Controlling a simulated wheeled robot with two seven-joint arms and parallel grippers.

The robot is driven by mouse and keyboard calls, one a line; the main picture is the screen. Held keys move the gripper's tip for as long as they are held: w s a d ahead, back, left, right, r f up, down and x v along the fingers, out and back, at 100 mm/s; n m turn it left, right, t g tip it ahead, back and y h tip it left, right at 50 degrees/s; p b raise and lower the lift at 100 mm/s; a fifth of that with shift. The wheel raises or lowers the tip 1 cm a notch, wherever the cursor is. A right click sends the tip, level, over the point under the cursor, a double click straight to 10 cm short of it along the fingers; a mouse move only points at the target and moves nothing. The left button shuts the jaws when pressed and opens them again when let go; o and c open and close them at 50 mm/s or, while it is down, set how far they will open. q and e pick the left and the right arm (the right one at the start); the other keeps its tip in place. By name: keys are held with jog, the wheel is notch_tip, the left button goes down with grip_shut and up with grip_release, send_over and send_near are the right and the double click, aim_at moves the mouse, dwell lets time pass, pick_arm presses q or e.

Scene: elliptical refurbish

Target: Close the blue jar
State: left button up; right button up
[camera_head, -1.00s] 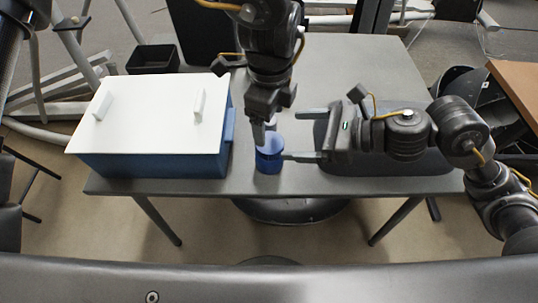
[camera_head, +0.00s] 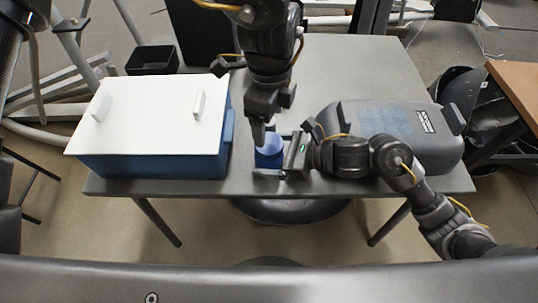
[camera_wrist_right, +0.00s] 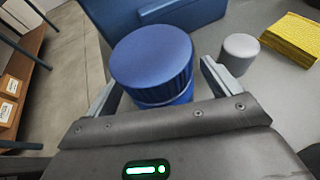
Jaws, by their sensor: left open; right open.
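The blue jar (camera_head: 267,160) stands upright near the front edge of the table, right of the blue box. The right wrist view shows a blue ribbed cap (camera_wrist_right: 152,55) on top of the jar. My right gripper (camera_wrist_right: 160,92) is open, with one finger on each side of the jar. Whether the fingers touch the jar, I cannot tell. My left gripper (camera_head: 259,136) is open and points down just above the jar, partly covering its top in the head view. The left gripper does not show in the right wrist view.
A blue box with a white lid (camera_head: 150,110) stands left of the jar. A grey case (camera_head: 410,130) lies to the right. The right wrist view shows a grey cylinder (camera_wrist_right: 239,53) and a yellow pad (camera_wrist_right: 291,38). The back middle of the table (camera_head: 345,70) is clear.

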aim_at(269, 143)
jog(key=shift+w+a, duration=0.1)
jog(key=shift+a, duration=0.1)
jog(key=c, duration=1.6)
pick_arm(q)
jog(key=shift+s+d, duration=0.1)
jog(key=shift+d, duration=0.05)
pick_arm(e)
jog(key=c, duration=0.3)
jog(key=shift+c, duration=0.2)
pick_arm(q)
jog(key=shift+f, duration=0.1)
jog(key=shift+f, duration=3.9)
